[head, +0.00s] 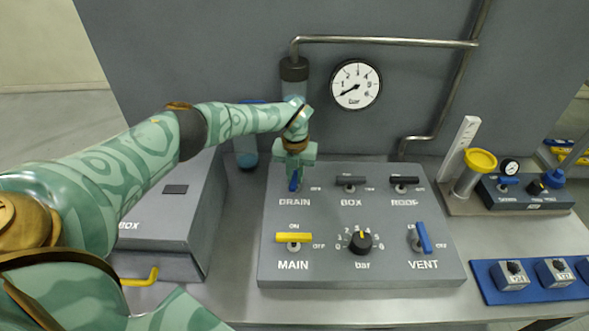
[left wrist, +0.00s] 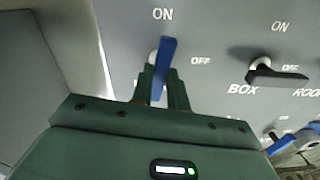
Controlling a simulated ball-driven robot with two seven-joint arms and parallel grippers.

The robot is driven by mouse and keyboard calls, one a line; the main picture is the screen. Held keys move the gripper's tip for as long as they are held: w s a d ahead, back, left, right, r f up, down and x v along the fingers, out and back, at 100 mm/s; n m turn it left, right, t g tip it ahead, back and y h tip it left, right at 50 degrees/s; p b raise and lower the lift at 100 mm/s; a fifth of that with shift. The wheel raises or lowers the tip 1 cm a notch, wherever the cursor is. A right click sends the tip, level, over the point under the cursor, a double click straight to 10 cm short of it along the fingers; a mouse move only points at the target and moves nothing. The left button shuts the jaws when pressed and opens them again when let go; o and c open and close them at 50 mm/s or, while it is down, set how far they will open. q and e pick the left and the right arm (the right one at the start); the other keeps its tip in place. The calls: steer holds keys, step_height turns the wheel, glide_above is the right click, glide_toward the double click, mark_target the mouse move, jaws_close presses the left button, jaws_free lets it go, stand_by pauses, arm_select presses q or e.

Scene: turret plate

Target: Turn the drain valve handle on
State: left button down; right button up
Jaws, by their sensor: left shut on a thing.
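The blue drain valve handle (left wrist: 168,50) stands roughly upright in the left wrist view, its upper end towards the ON mark and OFF to its right. In the head view the handle (head: 294,183) shows just above the DRAIN label on the grey control panel (head: 330,225). My left gripper (head: 294,172) is over it from above and hides part of it. In the left wrist view my left gripper (left wrist: 163,78) has its two fingers on either side of the handle, shut on it. My right gripper is not in view.
Black BOX (head: 351,181) and ROOF (head: 404,181) handles lie to the right of DRAIN. Below are the yellow MAIN handle (head: 294,237), a round bar knob (head: 361,242) and the blue VENT handle (head: 424,237). A pressure gauge (head: 356,85) is on the wall behind.

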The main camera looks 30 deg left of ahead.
mark_target(295, 177)
arm_select(q)
steer(key=shift+w+r+n+p, duration=0.1)
steer(key=shift+n+p, duration=0.3)
steer(key=shift+n, duration=0.7)
steer(key=c, duration=1.4)
jaws_free()
steer(key=shift+o, duration=0.2)
steer(key=shift+r, duration=0.45)
step_height(295, 177, up, 15)
steer(key=p, duration=0.1)
steer(key=shift+r+p, duration=0.15)
steer(key=shift+p, duration=0.15)
